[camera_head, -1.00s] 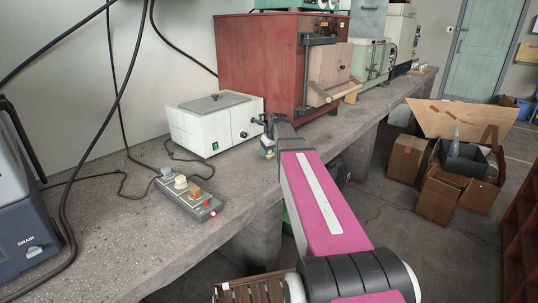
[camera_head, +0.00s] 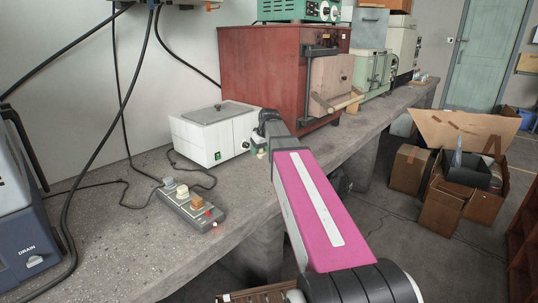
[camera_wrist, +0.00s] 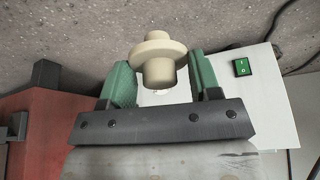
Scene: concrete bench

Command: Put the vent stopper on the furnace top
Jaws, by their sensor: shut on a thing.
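My gripper (camera_wrist: 162,82) has green fingertips and is shut on a cream flanged stopper (camera_wrist: 158,56), whose wide disc and round stubs show between the fingers in the wrist view. In the head view my gripper (camera_head: 258,148) is mostly hidden behind my own wrist, above the bench edge beside the white box and in front of the furnace. The stopper is hardly visible there. The red furnace (camera_head: 262,75) stands on the bench, with a pale door on its right face. A green instrument (camera_head: 293,10) sits on its top; any vent opening is not visible.
A white lidded box (camera_head: 200,138) stands left of the furnace on the concrete bench (camera_head: 110,240). A strip with several plug-like pieces (camera_head: 189,207) and loose cables lie nearer. A blue-grey device (camera_head: 35,240) is at left. Cardboard boxes (camera_head: 440,205) stand on the floor at right.

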